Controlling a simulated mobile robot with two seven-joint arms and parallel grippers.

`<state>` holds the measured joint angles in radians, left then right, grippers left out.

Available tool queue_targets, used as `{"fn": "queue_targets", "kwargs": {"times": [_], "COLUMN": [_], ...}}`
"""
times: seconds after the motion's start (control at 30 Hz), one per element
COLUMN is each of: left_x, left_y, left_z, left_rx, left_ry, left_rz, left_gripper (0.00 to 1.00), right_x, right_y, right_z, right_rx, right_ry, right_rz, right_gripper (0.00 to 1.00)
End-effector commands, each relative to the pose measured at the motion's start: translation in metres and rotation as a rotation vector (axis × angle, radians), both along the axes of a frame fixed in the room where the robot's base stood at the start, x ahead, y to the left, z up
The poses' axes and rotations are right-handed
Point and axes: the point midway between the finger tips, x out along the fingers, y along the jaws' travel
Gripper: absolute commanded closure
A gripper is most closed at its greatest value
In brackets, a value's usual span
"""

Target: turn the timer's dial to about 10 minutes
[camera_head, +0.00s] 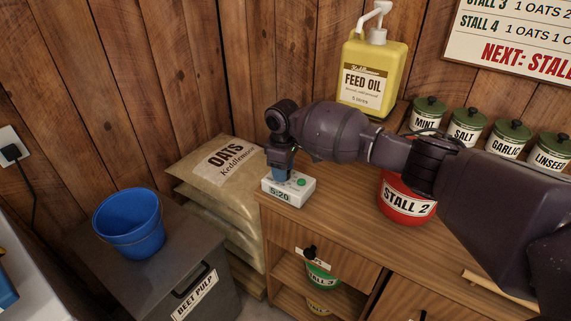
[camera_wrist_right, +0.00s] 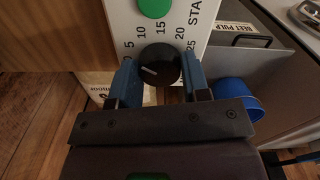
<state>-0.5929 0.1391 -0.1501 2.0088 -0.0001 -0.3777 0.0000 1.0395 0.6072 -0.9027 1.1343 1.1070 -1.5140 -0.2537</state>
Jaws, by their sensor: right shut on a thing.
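The timer (camera_head: 289,188) is a small white box on the front left corner of the wooden cabinet top. It has a green button, and its display reads 5:20. My right gripper (camera_head: 277,171) points down over it. In the right wrist view the blue fingertips (camera_wrist_right: 159,80) are shut on both sides of the timer's black dial (camera_wrist_right: 160,63). The dial's white mark points to the left and slightly up, towards the low end of the printed scale. The numbers up to 25 show around the dial. My left gripper is not in view.
A yellow feed oil jug (camera_head: 369,75) stands behind my right arm, and a red Stall 2 tub (camera_head: 407,208) stands below it. Lidded jars (camera_head: 466,125) line the back. Oats sacks (camera_head: 217,170) and a blue bucket (camera_head: 129,224) are left of the cabinet.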

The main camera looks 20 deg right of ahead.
Motion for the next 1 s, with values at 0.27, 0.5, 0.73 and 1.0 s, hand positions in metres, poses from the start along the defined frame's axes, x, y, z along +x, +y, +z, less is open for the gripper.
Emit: {"fn": "queue_targets", "kwargs": {"times": [0.27, 0.5, 0.73, 1.0], "left_x": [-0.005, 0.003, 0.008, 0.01], "left_y": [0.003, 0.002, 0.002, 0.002], "left_z": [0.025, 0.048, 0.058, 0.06], "left_rx": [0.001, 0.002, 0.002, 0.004], "left_ry": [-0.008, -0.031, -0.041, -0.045], "left_rz": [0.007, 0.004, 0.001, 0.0], "left_gripper": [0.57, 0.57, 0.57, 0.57], "right_x": [-0.001, -0.001, -0.001, -0.001], "right_y": [0.002, 0.001, 0.0, 0.0], "right_z": [0.004, 0.002, -0.001, -0.002], "right_rx": [0.003, 0.001, 0.0, -0.001], "right_ry": [0.002, 0.003, 0.004, 0.003], "right_rz": [-0.233, -0.376, -0.448, -0.469], "right_gripper": [0.81, 0.81, 0.81, 0.81]}}
